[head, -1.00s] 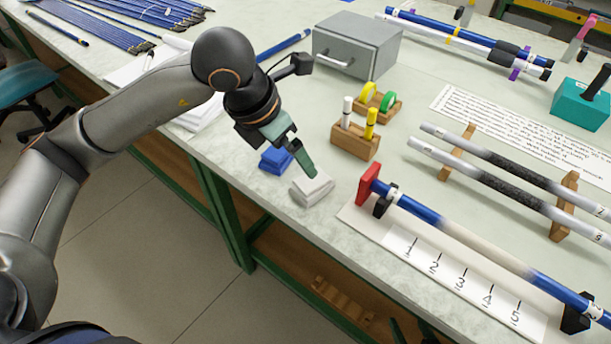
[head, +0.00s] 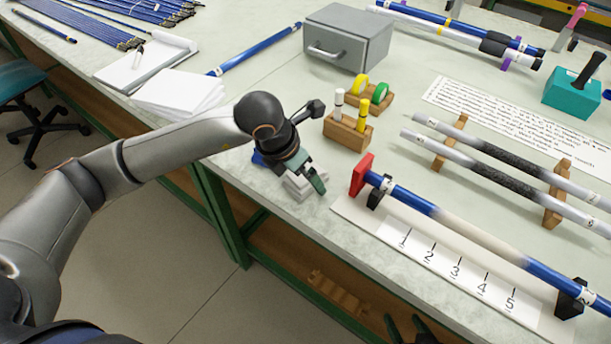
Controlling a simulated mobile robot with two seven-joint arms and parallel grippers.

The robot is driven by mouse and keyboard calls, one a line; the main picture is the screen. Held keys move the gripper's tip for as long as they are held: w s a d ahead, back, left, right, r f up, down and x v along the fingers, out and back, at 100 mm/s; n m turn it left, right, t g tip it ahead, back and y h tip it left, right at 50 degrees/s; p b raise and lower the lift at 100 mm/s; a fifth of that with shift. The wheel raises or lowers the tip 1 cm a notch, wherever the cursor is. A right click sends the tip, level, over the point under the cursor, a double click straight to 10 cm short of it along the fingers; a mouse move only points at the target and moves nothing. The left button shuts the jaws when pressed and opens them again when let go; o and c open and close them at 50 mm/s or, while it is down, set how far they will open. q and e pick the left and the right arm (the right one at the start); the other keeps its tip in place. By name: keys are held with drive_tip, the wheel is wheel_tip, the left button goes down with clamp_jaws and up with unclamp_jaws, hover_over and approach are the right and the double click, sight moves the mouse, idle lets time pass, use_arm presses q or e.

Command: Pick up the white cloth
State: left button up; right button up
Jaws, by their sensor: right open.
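The white cloth (head: 294,187) lies folded on the table near its front edge, partly hidden by my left gripper. My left gripper (head: 315,180) reaches in from the left, with its green-tipped fingers low at the cloth's right side. Whether its fingers are apart or closed on the cloth cannot be made out. My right gripper (head: 409,328) shows only as dark fingertips at the bottom edge of the head view. It is open and empty, below the table's front edge and away from the cloth.
A blue folded cloth (head: 257,158) is mostly hidden behind my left gripper. A red-ended stand (head: 361,175) with a blue-and-white rod is close to the right. A wooden marker holder (head: 347,133) stands behind. A grey drawer box (head: 348,38) is at the back.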

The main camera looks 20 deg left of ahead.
use_arm(q)
drive_tip(key=c, duration=1.3)
